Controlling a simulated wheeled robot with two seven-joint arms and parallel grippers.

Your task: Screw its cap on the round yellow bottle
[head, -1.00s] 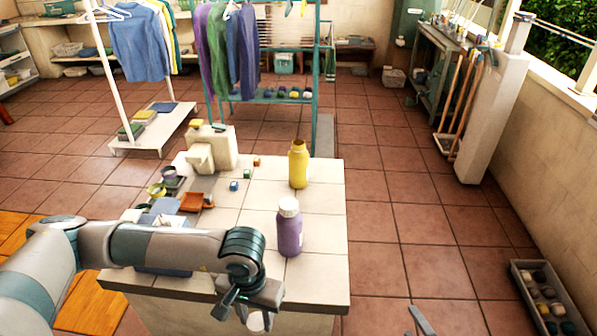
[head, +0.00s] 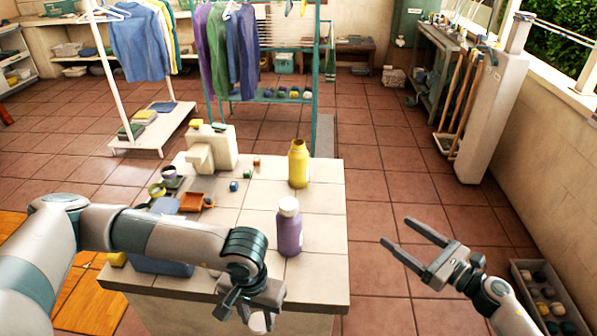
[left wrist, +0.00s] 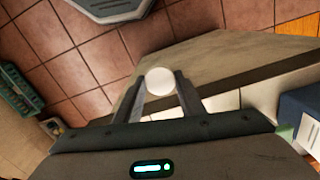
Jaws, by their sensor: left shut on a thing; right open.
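The round yellow bottle (head: 298,165) stands upright at the right side of the tiled counter (head: 322,255), its mouth bare. My left gripper (head: 254,314) is at the counter's front edge, nearer to me than the bottle. It is shut on a round white cap (head: 258,323), which also shows between the fingertips in the left wrist view (left wrist: 160,81). My right gripper (head: 397,232) is open and empty, over the floor right of the counter. A purple bottle (head: 289,232) with a white cap stands upright between the yellow bottle and my left gripper.
Small coloured blocks (head: 234,186), an orange-brown tray (head: 192,202) and cups (head: 157,190) sit on the counter's left half. A pale block-like fixture (head: 212,150) stands at its back. A crate of round items (head: 545,300) is on the floor at right.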

